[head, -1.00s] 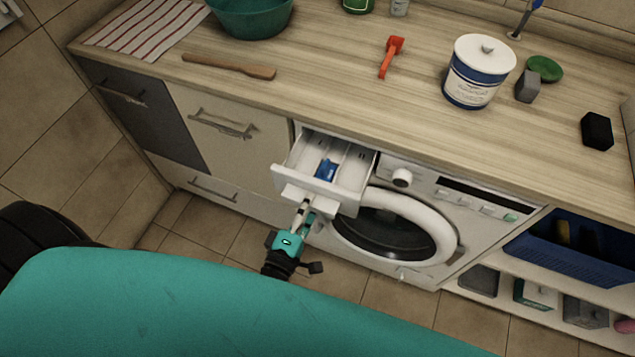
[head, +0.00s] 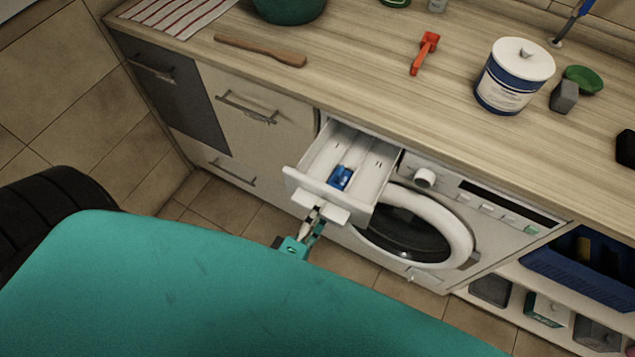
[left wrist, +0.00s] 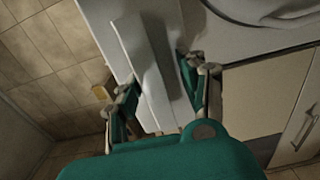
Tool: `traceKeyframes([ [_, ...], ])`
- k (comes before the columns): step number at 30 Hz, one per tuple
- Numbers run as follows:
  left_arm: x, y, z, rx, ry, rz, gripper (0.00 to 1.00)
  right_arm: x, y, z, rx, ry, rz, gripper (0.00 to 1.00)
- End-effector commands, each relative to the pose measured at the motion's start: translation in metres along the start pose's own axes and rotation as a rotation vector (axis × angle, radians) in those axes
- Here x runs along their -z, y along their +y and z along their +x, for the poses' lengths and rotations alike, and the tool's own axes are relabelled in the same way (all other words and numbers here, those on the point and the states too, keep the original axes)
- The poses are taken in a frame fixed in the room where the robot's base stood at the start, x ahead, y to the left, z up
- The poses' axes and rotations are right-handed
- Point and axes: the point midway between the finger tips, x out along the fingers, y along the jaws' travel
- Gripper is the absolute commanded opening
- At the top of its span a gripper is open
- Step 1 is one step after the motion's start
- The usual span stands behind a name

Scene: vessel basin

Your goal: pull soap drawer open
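The soap drawer (head: 380,172) is a white tray pulled well out of the washing machine's upper left, with a blue insert (head: 341,178) inside. A white grip plate (head: 326,206) juts from its front. My left gripper (head: 314,219) is at this plate, its fingers on either side of it. My right gripper is not in view.
The washing machine's round door (head: 462,232) is right of and below the drawer. Cabinet fronts with bar handles (head: 246,107) stand to the left. The wooden counter (head: 390,90) above holds a white tub (head: 508,90) and a red tool (head: 425,54). Tiled floor lies below.

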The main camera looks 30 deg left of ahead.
Motion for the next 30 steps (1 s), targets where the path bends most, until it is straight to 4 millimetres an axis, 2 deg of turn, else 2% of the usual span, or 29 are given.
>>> traceKeyframes([
  [6,0.001,0.003,0.001,-0.008,0.002,0.001,0.42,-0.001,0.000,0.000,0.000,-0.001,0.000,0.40],
  [10,0.001,0.003,-0.009,-0.007,0.003,0.002,0.42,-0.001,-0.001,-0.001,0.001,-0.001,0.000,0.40],
  [24,0.000,0.001,-0.100,-0.002,0.000,0.001,0.42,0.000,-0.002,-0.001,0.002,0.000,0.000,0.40],
  [30,0.000,0.001,-0.117,-0.004,0.001,0.000,0.42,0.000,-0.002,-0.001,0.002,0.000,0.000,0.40],
])
